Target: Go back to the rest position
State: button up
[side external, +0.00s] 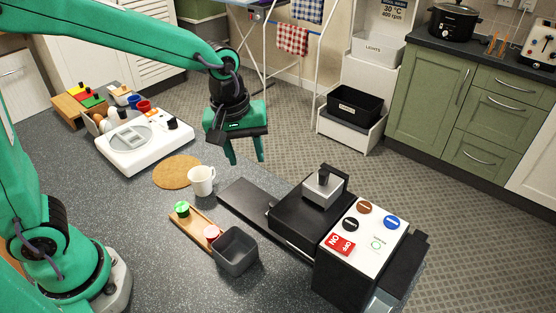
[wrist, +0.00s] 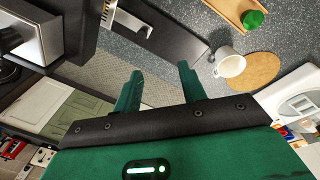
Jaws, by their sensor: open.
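My gripper (side external: 246,160) is green and black. It hangs in the air above the far edge of the grey speckled worktop (side external: 150,225), with its fingers pointing down. The fingers are apart with nothing between them, and they show open in the wrist view (wrist: 160,85) too. A white mug (side external: 201,181) stands to the left of and below the gripper in the side view, by a round cork mat (side external: 177,172). The mug (wrist: 229,63) and the mat (wrist: 254,70) lie to the right of the fingers in the wrist view.
A black machine with a button panel (side external: 370,228) stands at the right, its dark flat strip (side external: 248,203) reaching left. A wooden tray (side external: 191,230) and a grey bin (side external: 235,253) lie in front. A white appliance (side external: 143,142) stands at the back left.

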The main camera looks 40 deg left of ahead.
jog(key=s+a+r+m+t, duration=0.2)
jog(key=s+a+r+m, duration=0.1)
jog(key=s, duration=0.4)
jog(key=s+a+r+m+t, duration=0.1)
jog(key=s+a+r+m, duration=0.3)
jog(key=s+a, duration=0.3)
jog(key=shift+a+m+t+y, duration=0.35)
jog(key=shift+a+m, duration=0.2)
jog(key=shift+m, duration=0.25)
